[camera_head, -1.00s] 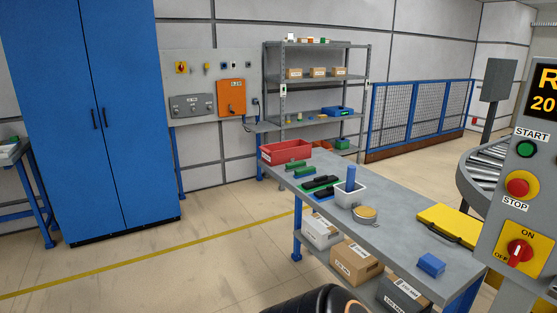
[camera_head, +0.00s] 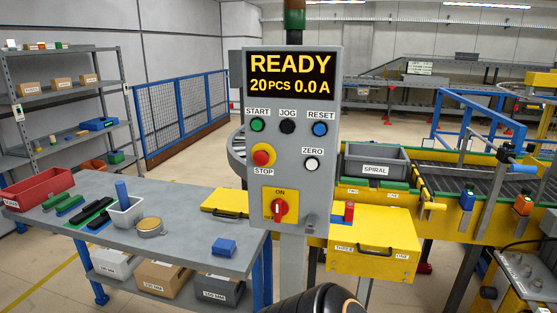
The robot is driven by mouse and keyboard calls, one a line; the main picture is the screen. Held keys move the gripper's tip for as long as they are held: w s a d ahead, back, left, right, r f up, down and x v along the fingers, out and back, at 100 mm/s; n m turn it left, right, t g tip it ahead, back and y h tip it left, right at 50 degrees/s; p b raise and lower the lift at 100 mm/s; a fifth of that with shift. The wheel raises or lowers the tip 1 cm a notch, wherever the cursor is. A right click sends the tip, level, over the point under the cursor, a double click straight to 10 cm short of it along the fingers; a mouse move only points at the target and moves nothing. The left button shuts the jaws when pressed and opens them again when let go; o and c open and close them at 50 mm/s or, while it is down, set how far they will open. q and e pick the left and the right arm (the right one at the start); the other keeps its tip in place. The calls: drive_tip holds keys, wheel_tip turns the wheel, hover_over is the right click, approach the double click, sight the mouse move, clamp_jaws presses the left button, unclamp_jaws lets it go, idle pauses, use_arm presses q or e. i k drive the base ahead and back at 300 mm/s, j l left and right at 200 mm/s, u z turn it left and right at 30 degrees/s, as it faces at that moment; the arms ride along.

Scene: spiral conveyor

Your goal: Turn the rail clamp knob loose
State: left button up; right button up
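On the right is a yellow-framed conveyor (camera_head: 470,225) with upright grey posts and rail fittings along its near side. A blue fitting (camera_head: 523,168) is at the end of a rod on a post, and a yellow knob-like piece (camera_head: 433,206) sticks out lower on the side. I cannot tell which part is the rail clamp knob, or whether it is tight. Neither of my grippers is in view. A dark rounded part at the bottom centre looks like part of my own arm.
A control panel (camera_head: 292,140) reading READY stands close in the middle, its red ON switch (camera_head: 280,209) below. A grey workbench (camera_head: 185,215) with a red bin (camera_head: 37,188) is at the left. A yellow box (camera_head: 372,245) stands right of the panel. Open floor lies behind.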

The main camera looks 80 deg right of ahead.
sight(507, 145)
drive_tip(key=z, duration=4)
drive_tip(key=i+l+u, duration=0.1)
drive_tip(key=u, duration=0.65)
drive_tip(key=i+l+u, duration=0.3)
drive_tip(key=l, duration=0.3)
drive_tip(key=i+l+u, duration=0.15)
drive_tip(key=i+l, duration=0.1)
drive_tip(key=l, duration=0.05)
